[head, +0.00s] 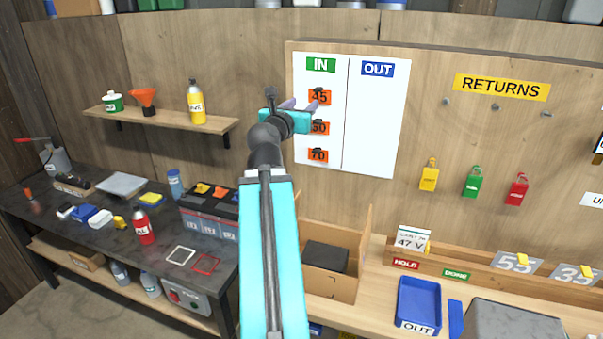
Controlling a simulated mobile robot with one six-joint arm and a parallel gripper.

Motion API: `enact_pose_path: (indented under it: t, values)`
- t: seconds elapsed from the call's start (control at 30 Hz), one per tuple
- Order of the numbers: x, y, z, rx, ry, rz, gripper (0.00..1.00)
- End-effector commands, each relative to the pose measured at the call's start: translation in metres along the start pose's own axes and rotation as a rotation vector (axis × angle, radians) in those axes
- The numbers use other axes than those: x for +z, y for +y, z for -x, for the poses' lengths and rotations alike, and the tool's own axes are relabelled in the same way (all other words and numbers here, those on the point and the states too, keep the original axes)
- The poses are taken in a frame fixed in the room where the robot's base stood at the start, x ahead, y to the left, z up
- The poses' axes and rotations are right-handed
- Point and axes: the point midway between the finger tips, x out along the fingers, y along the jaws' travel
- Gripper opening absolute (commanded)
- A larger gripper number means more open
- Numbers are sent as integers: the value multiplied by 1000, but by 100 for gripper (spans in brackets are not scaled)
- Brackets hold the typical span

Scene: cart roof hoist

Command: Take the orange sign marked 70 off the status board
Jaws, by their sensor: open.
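The orange sign marked 70 (318,156) hangs lowest of three orange signs in the IN column of the white status board (375,130). A sign that seems to read 50 (320,128) is above it, partly hidden by my gripper. The top sign (319,97) reads 45 or similar. My gripper (314,106) is open in front of the board's left edge, above and left of the 70 sign. It overlaps the upper signs in the picture; I cannot tell how far it is from the board. Nothing shows between its fingers.
A shelf (160,120) with a funnel and bottles is at left. A dark workbench (90,215) is cluttered. Below the board are an open cardboard box (337,288) and a blue OUT tray (419,305). Colored padlocks (473,181) hang at right. The OUT column is bare.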

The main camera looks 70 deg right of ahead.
Motion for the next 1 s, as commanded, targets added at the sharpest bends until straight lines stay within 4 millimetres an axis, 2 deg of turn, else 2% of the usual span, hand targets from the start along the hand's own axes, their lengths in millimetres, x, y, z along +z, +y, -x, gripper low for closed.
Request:
enact_pose_path:
  t: [0.37, 0.5, 1.0]
  values:
    - [-27, -3, -1, -4, 0, 0, 44]
    - [-43, -3, -1, -4, 0, 0, 44]
    - [-129, -4, -1, -5, 0, 0, 44]
